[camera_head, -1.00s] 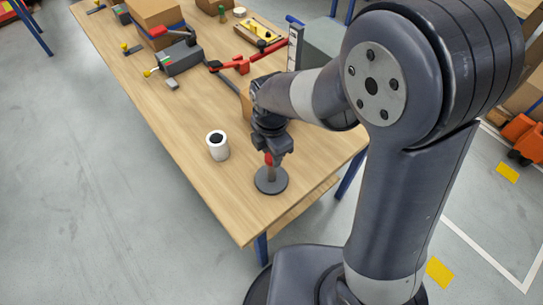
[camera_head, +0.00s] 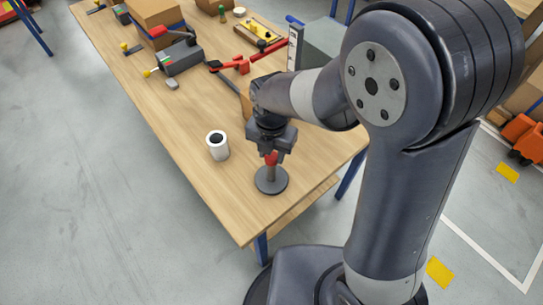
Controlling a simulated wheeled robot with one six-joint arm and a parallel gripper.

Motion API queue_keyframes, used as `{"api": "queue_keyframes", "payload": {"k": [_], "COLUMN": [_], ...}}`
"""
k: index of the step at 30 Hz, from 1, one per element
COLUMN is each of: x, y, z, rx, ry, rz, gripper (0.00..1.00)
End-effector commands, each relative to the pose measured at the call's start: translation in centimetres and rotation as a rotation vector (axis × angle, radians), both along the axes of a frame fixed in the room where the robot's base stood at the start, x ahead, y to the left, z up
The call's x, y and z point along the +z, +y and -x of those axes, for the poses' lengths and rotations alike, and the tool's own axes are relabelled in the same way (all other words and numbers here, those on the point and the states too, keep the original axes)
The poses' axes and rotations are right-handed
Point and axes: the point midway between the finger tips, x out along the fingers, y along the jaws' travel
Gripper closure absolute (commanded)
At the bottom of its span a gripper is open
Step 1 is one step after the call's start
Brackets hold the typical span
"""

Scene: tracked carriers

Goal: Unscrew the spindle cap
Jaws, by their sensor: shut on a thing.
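The spindle stands upright on a round dark grey base (camera_head: 271,181) near the front corner of the wooden table. A red cap (camera_head: 271,158) sits at the top of its post. My gripper (camera_head: 271,153) points down over the spindle and is shut on the red cap. The jaws hide the cap's upper part, and I cannot tell how far it is turned on the post.
A white cup-like container (camera_head: 218,149) with a dark inside stands left of the spindle. A grey vise-like device (camera_head: 178,58), red tools (camera_head: 238,65) and cardboard boxes (camera_head: 153,14) lie farther back. The table's left front area is clear.

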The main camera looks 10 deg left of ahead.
Motion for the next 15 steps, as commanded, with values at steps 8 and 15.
{"api": "queue_keyframes", "payload": {"k": [8, 15], "x": [-0.07, -0.08], "y": [-0.02, -0.03], "z": [0.04, 0.05], "rx": [0.306, 0.496], "ry": [0.001, 0.002], "rz": [0.001, 0.001], "gripper": [0.81, 0.81]}}
